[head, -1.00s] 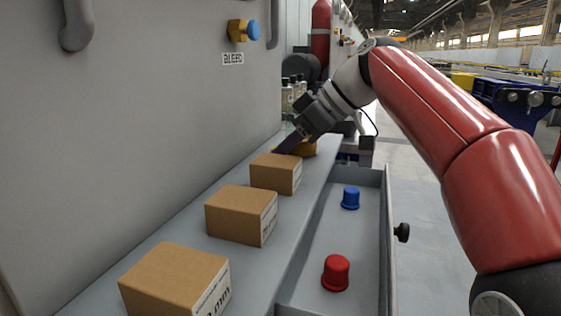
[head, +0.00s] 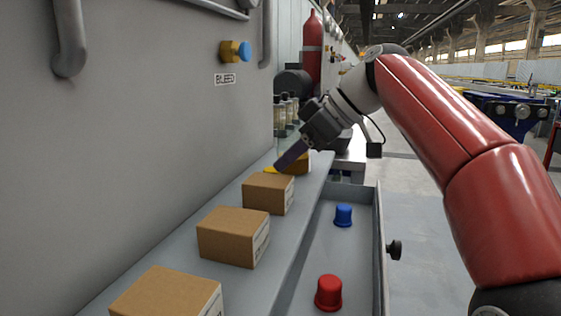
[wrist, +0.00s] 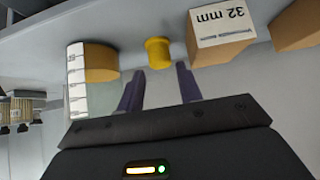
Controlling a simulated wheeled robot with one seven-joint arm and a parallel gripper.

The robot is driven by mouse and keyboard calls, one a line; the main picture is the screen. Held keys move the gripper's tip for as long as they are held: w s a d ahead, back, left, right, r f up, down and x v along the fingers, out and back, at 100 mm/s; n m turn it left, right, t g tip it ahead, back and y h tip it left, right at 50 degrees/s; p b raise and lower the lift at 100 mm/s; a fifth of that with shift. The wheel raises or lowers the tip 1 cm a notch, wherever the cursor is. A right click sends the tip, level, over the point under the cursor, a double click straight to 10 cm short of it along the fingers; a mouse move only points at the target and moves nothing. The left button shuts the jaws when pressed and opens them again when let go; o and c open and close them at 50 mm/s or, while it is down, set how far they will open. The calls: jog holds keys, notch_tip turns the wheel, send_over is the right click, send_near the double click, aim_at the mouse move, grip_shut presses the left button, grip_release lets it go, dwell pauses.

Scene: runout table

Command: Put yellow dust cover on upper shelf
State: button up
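The yellow dust cover (wrist: 158,53) is a small flanged cap on the grey ledge (head: 190,281), between a box and a brown rounded object in the wrist view. In the head view only a yellow sliver (head: 270,169) shows beside my finger. My gripper (wrist: 158,69) is open, with its two dark fingers apart and the cover just beyond the fingertips, roughly centred between them. Nothing is held. In the head view my gripper (head: 282,164) slants down to the ledge behind the farthest box. Which surface is the upper shelf is not clear.
Cardboard boxes (head: 234,237) stand in a row along the ledge; one labelled 32 mm (wrist: 220,36) is close beside the cover. The brown object (wrist: 101,63) is on its other side. A lower drawer (head: 345,262) holds a blue cap (head: 343,215) and a red cap (head: 328,292).

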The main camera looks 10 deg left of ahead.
jog(key=p+v, duration=0.2)
jog(key=v, duration=0.7)
jog(key=shift+a, duration=0.1)
